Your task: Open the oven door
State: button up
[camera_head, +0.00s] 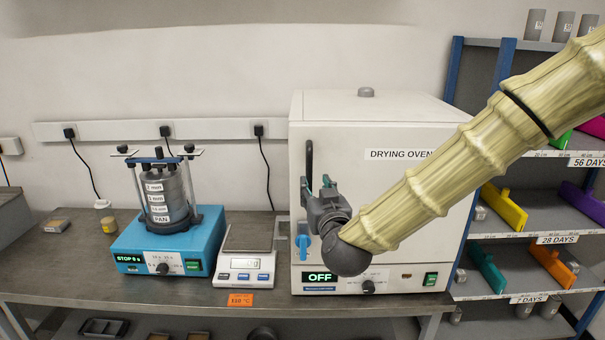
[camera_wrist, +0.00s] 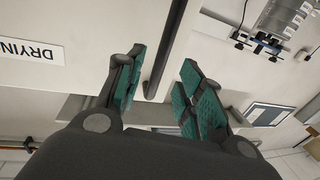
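The drying oven (camera_head: 385,110) is a white box on the bench. Its door is shut, and its display reads OFF. A black vertical bar handle (camera_head: 309,160) runs along the left side of the door. My gripper (camera_head: 318,187) is at the lower part of this handle and hides some of the door behind it. In the wrist view, my gripper (camera_wrist: 163,65) has its two teal-padded fingers apart. The dark handle (camera_wrist: 168,45) shows between them, with a gap on each side. I cannot tell how deep it sits between the fingers.
A blue sieve shaker (camera_head: 168,245) and a scale (camera_head: 245,268) stand left of the oven on the grey bench (camera_head: 65,270). A blue-framed shelf (camera_head: 545,222) with coloured moulds stands on the right. A small blue piece (camera_head: 303,243) shows below the handle.

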aim_at(310, 178)
jog(key=shift+w+a+p, duration=0.25)
jog(key=shift+w+p, duration=0.1)
jog(key=shift+w, duration=0.8)
jog(key=shift+w+a+p, duration=0.25)
jog(key=shift+w+p, duration=0.1)
jog(key=shift+w, duration=0.8)
jog(key=shift+w+a+p, duration=0.25)
jog(key=shift+w+p, duration=0.1)
jog(key=shift+w, duration=0.8)
jog(key=shift+c, duration=0.2)
grip_shut()
